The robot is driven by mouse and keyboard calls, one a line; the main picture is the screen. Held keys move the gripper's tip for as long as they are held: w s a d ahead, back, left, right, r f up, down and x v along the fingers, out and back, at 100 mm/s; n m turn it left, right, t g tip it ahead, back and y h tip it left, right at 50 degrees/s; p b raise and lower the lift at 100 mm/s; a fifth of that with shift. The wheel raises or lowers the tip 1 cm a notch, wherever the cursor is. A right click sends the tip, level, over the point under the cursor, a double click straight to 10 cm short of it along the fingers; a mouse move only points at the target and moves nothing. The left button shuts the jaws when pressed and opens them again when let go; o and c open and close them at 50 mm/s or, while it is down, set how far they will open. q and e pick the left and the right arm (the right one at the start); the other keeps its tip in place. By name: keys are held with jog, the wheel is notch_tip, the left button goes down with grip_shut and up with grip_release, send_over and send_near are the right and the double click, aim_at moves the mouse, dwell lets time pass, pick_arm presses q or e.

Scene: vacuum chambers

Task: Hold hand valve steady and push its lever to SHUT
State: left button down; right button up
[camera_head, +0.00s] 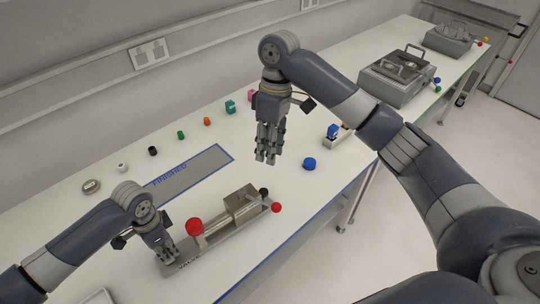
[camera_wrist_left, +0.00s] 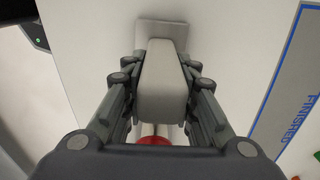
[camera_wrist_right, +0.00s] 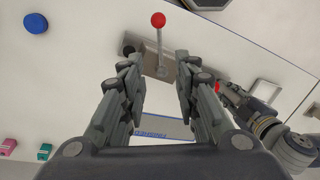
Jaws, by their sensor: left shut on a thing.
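The hand valve (camera_head: 240,203) is a long grey unit lying on the white table, with a metal block, a large red knob (camera_head: 194,226), a black knob (camera_head: 263,191) and a red ball (camera_head: 276,207) on its lever. My left gripper (camera_head: 166,252) is shut on the grey end piece of the valve (camera_wrist_left: 164,85), with a finger on each side. My right gripper (camera_head: 266,158) is open and empty above the table, behind the valve. In the right wrist view the lever's red ball (camera_wrist_right: 158,19) shows beyond the fingertips (camera_wrist_right: 157,68). I cannot read any SHUT marking.
A blue-edged strip marked FINISHED (camera_head: 190,172) lies behind the valve. A blue cap (camera_head: 309,163) and several small coloured parts stand on the table. Grey chambers (camera_head: 398,76) stand further right. The table's front edge (camera_head: 300,240) is close to the valve.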

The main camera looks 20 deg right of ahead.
notch_tip(320, 180, up, 9)
jog(key=w+d, duration=0.1)
jog(key=shift+d, duration=0.2)
jog(key=shift+f, duration=0.15)
grip_shut()
jog(key=s+a+f+y, duration=0.2)
jog(key=a+f+y, duration=0.2)
jog(key=f+y, duration=0.7)
jog(key=s+d+f+m+t+y, duration=0.1)
jog(key=s+d+f+m+t, duration=0.3)
jog(key=d+f+m+t, duration=0.85)
jog(key=w+a+f+n+g, duration=0.2)
jog(key=w+a+n, duration=0.1)
jog(key=a, duration=0.5)
jog(key=shift+a+f, duration=0.2)
